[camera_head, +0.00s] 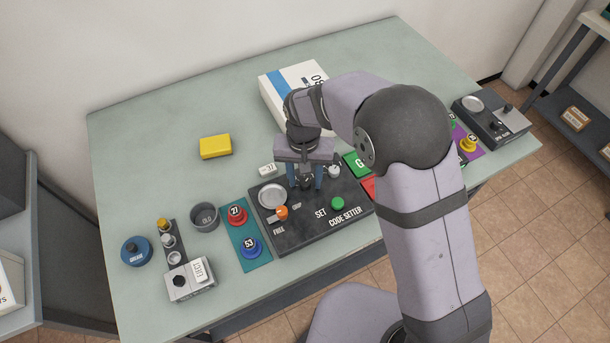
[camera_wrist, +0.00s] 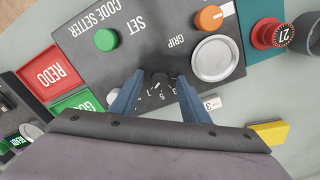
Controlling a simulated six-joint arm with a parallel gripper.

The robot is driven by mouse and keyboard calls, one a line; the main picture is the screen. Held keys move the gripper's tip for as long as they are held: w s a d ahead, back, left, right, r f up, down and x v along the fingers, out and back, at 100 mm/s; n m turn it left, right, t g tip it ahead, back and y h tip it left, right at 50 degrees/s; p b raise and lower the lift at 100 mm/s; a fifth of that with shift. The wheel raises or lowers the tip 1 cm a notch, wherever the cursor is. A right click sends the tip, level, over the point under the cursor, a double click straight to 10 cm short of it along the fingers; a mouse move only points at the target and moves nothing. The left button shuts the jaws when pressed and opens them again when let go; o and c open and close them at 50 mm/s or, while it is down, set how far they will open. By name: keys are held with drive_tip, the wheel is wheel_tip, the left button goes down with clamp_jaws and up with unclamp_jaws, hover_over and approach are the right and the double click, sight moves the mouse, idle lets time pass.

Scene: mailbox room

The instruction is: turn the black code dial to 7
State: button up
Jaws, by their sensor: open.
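The black code dial (camera_wrist: 159,80) sits on the dark code setter panel (camera_head: 300,225), near its far edge. In the wrist view numbers are printed on the panel around the dial, and a 7 and a 5 can be made out. My gripper (camera_wrist: 155,78) is open over the dial, with one blue finger on each side of it. I cannot tell whether the fingers touch the dial. In the head view the dial (camera_head: 306,181) shows between the fingers. Where its pointer stands is too small to tell.
On the panel are a round metal disc (camera_head: 272,196), an orange knob (camera_head: 282,212) and a green SET button (camera_head: 337,203). A small white tag (camera_head: 267,170) and a white box (camera_head: 283,100) are behind. Red and blue numbered knobs stand left.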

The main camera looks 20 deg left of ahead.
sight(304, 182)
clamp_jaws()
drive_tip(key=c, duration=1.1)
unclamp_jaws()
drive_tip(key=shift+n, duration=0.6)
drive_tip(key=shift+o, duration=0.2)
drive_tip(key=o, duration=1.1)
drive_tip(key=shift+c, duration=0.2)
drive_tip(key=shift+a+r+b, duration=0.1)
drive_tip(key=shift+r+b, duration=0.5)
drive_tip(key=shift+r, duration=3.1)
